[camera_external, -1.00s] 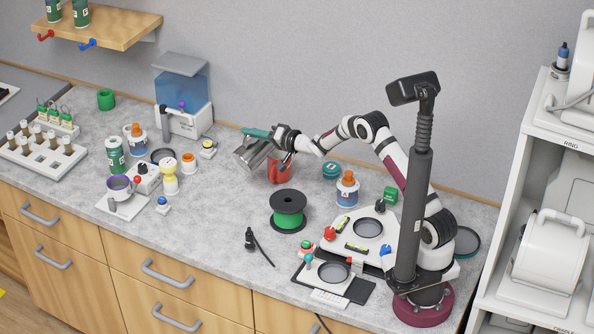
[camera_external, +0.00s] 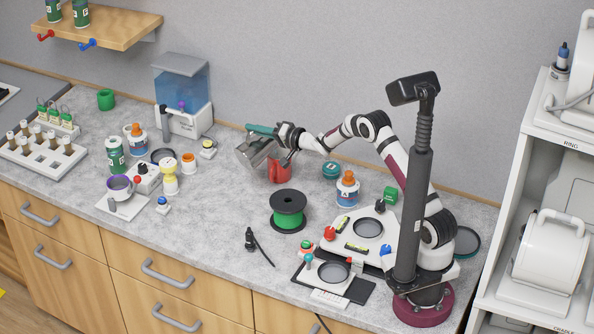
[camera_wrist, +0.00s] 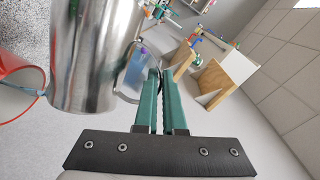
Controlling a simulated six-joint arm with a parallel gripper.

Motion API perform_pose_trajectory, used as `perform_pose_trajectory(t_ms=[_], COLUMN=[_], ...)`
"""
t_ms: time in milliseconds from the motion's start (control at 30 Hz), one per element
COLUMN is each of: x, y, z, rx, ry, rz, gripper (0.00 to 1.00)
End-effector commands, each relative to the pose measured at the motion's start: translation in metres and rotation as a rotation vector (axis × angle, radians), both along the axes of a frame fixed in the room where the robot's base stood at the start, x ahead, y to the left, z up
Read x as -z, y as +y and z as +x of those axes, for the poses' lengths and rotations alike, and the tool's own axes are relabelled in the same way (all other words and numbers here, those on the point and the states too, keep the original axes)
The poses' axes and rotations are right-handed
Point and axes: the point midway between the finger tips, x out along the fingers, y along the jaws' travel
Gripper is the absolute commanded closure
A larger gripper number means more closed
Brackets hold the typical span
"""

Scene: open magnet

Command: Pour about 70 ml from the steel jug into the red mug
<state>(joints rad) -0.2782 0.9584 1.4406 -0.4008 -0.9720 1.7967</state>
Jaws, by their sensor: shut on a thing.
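The steel jug (camera_external: 254,153) is held in the air, tilted, at the left of the red mug in the outside view. My gripper (camera_wrist: 160,88) is shut on that handle; in the outside view my gripper (camera_external: 268,131) is at the jug's upper side. The red mug (camera_external: 281,172) stands on the counter, partly hidden by the jug and gripper. Its rim (camera_wrist: 38,75) shows in the wrist view beside the jug's lip, with a small bluish streak between them.
A green spool (camera_external: 288,211) stands in front of the mug. A blue-tank dispenser (camera_external: 182,100) is behind at left. An orange-capped jar (camera_external: 347,190) and a teal tin (camera_external: 331,170) stand to the right. The counter left of the spool is mostly clear.

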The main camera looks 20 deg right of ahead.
Motion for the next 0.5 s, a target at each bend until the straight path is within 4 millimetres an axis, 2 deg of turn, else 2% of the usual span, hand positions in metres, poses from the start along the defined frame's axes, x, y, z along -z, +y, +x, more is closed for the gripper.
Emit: perform_pose_trajectory(t_ms=[500], x=[-0.0026], y=[-0.0055], z=[0.0024], rx=[0.001], ry=[0.01], rz=[0.026], gripper=[1.0])
